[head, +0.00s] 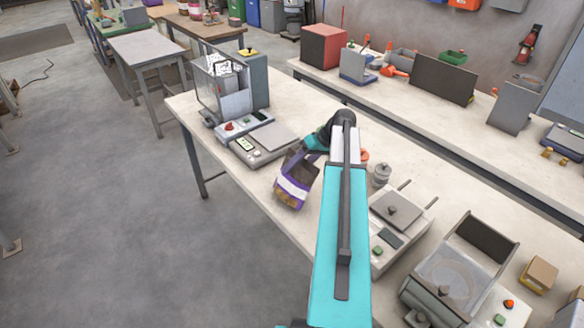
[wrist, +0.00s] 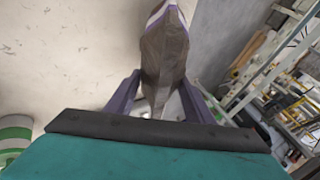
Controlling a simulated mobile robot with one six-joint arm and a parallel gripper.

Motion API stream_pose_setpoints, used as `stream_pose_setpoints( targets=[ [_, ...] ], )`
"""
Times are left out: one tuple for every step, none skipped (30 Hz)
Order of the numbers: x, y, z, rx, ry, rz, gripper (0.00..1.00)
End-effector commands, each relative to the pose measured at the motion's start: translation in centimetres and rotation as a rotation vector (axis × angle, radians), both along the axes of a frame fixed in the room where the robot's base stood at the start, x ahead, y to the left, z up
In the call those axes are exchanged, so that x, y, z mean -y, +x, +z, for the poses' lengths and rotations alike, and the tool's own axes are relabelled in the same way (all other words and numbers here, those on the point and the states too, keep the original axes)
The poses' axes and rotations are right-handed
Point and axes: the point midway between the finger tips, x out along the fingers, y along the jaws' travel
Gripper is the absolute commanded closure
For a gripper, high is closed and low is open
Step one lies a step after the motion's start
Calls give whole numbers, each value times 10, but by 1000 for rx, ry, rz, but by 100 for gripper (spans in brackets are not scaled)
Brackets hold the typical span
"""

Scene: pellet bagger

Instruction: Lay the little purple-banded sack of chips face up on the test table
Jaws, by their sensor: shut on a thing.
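The little sack of chips (head: 295,184) is brown with purple bands and a white band. It hangs tilted below my gripper (head: 312,146), over the left long edge of the pale-topped table (head: 240,187). Whether it touches the table is unclear. In the wrist view the sack (wrist: 166,52) hangs between the two purple-grey fingers of my gripper (wrist: 162,95), which are shut on its narrow end. The sack's face cannot be made out fully. I cannot tell for certain which table is the test table.
A scale (head: 262,142) and a clear-walled machine (head: 224,88) stand beyond the sack. A knobbed instrument (head: 395,212) and a lidded device (head: 452,280) stand to the right. Another bench (head: 345,90) runs behind. A small bare table (head: 145,47) stands at the upper left.

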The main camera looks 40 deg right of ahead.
Motion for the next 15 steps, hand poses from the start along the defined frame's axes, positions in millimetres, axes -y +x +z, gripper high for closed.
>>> stream_pose_setpoints(
  targets=[
    [5, 1, 0, 2, 22, -2, 98],
    [7, 1, -1, 3, 34, -1, 98],
    [9, 0, -2, 5, 50, -2, 98],
    [10, 1, -3, 6, 63, -2, 98],
    [12, 1, -3, 6, 76, -1, 98],
    [14, 0, -4, 7, 91, -2, 98],
    [15, 0, -5, 7, 102, -2, 98],
    [17, 0, -5, 9, 115, -2, 98],
    [19, 0, -6, 9, 131, -2, 98],
    [21, -1, -7, 10, 143, -2, 98],
    [22, -1, -7, 12, 155, -3, 98],
    [24, -1, -8, 13, 172, -2, 98],
    [25, -1, -9, 14, 184, -1, 98],
    [27, -1, -9, 14, 196, -2, 98],
    [29, -1, -10, 16, 211, -2, 98]
  ],
)
